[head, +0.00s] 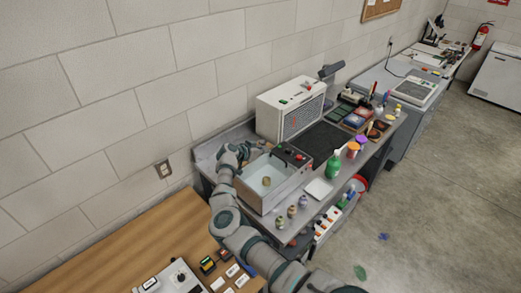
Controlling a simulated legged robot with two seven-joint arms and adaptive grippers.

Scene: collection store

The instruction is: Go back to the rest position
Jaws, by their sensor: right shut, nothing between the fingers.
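My right arm comes in from the bottom right and bends up along the left side of a grey open-topped box (250,190). My right gripper (257,147) is at the far left corner of this box, small in the head view. It is shut, and I see nothing held in it. A small brown item (267,181) lies inside the box, apart from the gripper. My left arm and left gripper are not in view.
The box stands on a grey bench (316,205) beside a white vented cabinet (292,108), a dark mat (322,140), a green bottle (333,167) and small jars. A wooden table (115,262) is at lower left. Concrete floor (440,200) lies open at right.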

